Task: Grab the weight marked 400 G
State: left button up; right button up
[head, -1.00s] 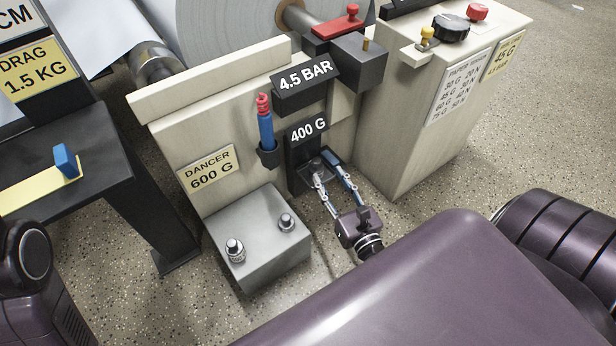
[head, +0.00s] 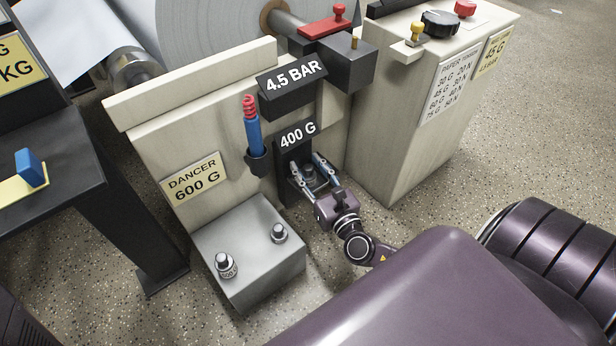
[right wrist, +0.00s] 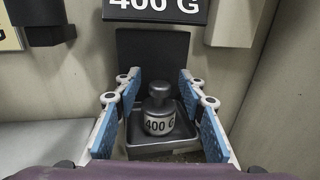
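The 400 G weight (right wrist: 159,112) is a small metal weight with a knob on top and a white label. It stands upright in a black tray (right wrist: 165,147) under the 400 G sign (head: 297,135). In the head view the weight (head: 309,174) shows small between my fingers. My right gripper (head: 316,168) is open, with a finger on each side of the weight. In the right wrist view the blue pads of the right gripper (right wrist: 158,105) stand apart from the weight, with gaps on both sides. My left gripper is not in view.
A grey block (head: 247,252) to the left carries two other weights, one at its front (head: 226,266) and one further back (head: 279,232). A holder with a blue and red tool (head: 252,128) is mounted left of the 400 G sign. A beige cabinet (head: 413,140) stands at right.

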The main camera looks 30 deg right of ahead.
grip_shut()
jog(key=shift+r, duration=0.15)
dwell(0.4)
